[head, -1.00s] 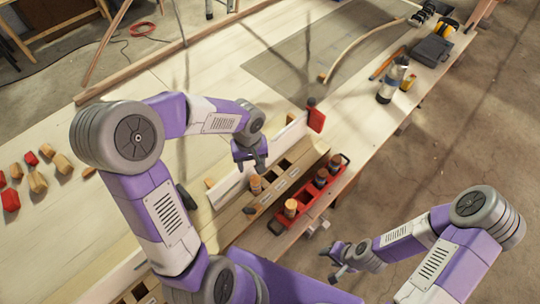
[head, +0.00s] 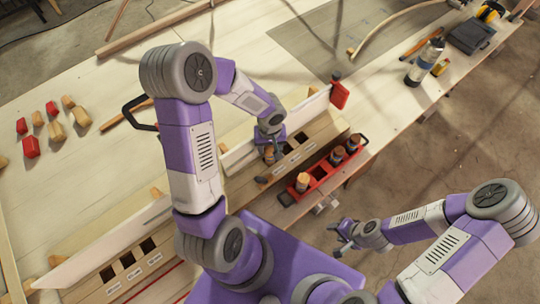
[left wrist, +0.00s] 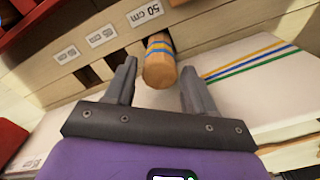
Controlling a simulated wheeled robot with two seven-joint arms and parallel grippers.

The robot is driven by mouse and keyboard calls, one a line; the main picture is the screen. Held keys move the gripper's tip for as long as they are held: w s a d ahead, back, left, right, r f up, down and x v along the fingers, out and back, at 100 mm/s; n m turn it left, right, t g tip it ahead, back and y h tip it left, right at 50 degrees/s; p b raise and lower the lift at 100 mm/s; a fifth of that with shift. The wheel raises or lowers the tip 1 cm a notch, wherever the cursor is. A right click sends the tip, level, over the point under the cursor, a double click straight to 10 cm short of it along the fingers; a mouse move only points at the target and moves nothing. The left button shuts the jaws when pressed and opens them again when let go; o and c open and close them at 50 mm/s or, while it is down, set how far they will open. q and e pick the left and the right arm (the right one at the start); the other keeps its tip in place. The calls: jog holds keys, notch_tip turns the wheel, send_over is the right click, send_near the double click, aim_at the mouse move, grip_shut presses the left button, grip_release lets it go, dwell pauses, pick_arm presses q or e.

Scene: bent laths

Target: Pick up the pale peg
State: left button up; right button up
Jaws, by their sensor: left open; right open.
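A pale wooden peg (left wrist: 159,66) with blue and yellow bands stands at the slot labelled 50 cm in the left wrist view. In the head view this peg (head: 269,155) is partly hidden by my left gripper (head: 271,140). That gripper is open, with its fingers on either side of the peg and visible gaps between them and it in the wrist view. My right gripper (head: 344,234) is open and empty, off the table's front edge.
A red tray (head: 318,173) with several darker-topped pegs stands just right of the slotted wooden rack (head: 232,182). A long white board runs behind the rack. Red and wooden blocks (head: 56,131) lie at the left.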

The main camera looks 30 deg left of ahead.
pick_arm(q)
jog(key=shift+f, duration=0.35)
jog(key=shift+c, duration=0.4)
grip_shut()
jog(key=shift+r, duration=0.2)
